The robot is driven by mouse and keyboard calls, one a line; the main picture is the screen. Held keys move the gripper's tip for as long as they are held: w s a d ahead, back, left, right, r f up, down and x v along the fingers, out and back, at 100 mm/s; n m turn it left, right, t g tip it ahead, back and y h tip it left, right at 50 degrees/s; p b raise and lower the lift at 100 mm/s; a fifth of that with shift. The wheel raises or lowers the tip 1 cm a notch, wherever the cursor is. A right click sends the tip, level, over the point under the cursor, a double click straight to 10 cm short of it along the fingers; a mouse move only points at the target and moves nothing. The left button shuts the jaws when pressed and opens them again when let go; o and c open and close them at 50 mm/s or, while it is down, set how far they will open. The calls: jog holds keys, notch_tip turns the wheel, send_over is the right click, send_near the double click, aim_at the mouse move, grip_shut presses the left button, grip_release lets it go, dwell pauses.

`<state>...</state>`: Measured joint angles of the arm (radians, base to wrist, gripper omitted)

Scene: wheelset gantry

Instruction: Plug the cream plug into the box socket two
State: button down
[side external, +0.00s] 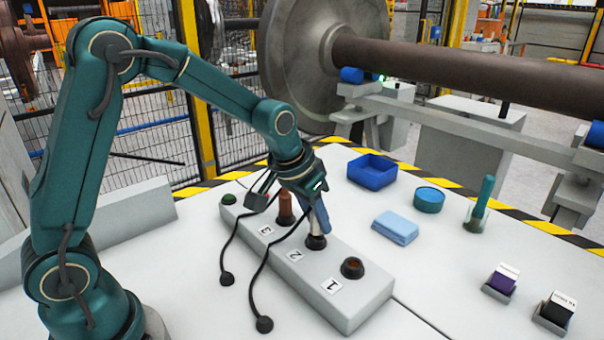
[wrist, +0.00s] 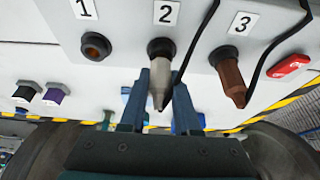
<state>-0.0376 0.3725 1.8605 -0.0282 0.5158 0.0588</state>
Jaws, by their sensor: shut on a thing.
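The box (side external: 345,311) is a long pale block with sockets labelled 1, 2 and 3. My gripper (side external: 317,225) is over socket two (side external: 316,242), shut on the cream plug (side external: 317,237). In the wrist view the cream plug (wrist: 160,83) stands between my two fingers (wrist: 162,88), its lower end at the dark ring of socket two (wrist: 160,47). It looks in line with the socket; I cannot tell how deep it sits. Socket one (side external: 352,267) is empty. A brown plug (side external: 286,209) stands in socket three, also seen in the wrist view (wrist: 230,82).
Black cables run across the box to round ends (side external: 264,324) on the table. A red switch (wrist: 288,66) and green button (side external: 229,199) are beyond socket three. A blue tray (side external: 372,171), blue cloth (side external: 395,227) and teal round container (side external: 429,199) stand behind the box.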

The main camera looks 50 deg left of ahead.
aim_at(312, 212)
jog(key=shift+f, duration=0.5)
jog(key=c, duration=0.5)
grip_release()
jog(key=shift+c, duration=0.2)
jog(key=shift+v, duration=2.55)
